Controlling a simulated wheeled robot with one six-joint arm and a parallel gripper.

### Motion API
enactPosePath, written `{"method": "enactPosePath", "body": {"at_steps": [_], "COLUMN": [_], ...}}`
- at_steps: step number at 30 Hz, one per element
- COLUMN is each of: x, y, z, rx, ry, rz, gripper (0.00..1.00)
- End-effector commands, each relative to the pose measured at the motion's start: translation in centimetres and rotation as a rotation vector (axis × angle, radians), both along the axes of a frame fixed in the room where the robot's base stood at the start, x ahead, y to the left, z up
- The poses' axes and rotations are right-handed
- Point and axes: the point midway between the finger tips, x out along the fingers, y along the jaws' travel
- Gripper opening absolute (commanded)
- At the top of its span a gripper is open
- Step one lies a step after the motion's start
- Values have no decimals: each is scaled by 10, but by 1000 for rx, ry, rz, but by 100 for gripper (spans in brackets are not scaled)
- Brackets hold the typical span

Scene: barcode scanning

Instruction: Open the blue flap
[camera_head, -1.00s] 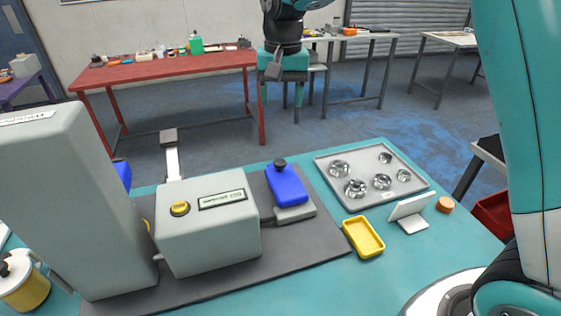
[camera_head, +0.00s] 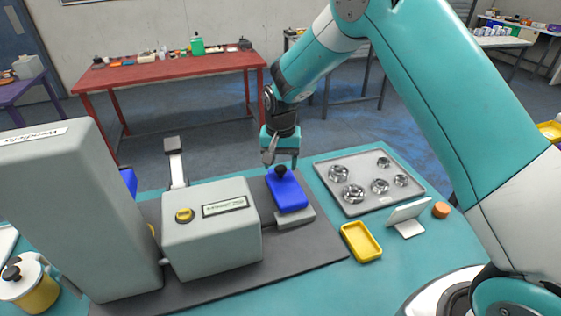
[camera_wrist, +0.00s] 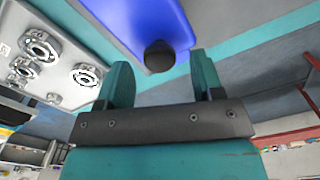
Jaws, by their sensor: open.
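The blue flap (camera_head: 287,192) lies on a grey base at the right side of the grey machine, with a black knob (camera_head: 281,171) on its far end. In the wrist view the blue flap (camera_wrist: 150,22) fills the upper middle, and its dark knob (camera_wrist: 159,56) shows just beyond and between the fingertips. My gripper (camera_head: 281,156) is behind the knob and close to it in the head view. In the wrist view my gripper (camera_wrist: 160,75) is open with nothing between its fingers. Whether a finger touches the knob I cannot tell.
The grey machine (camera_head: 210,245) with a yellow button stands left of the flap. A metal tray (camera_head: 345,205) with several shiny round parts lies to the right. A yellow dish (camera_head: 362,241), a small white stand (camera_head: 408,216) and an orange cylinder (camera_head: 441,210) are nearer right.

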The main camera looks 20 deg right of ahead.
Motion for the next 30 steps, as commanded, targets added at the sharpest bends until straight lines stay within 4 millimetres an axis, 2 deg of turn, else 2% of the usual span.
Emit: {"method": "enactPosePath", "body": {"at_steps": [6,14,22,26,30], "x": [0,0,0,1,7], "y": [0,0,0,1,11], "z": [-14,-15,-15,-15,-15], "rx": [0,0,0,0,0], "ry": [0,0,0,-2,-23], "rz": [0,0,0,2,17], "gripper": [61,61,0,0,0]}}
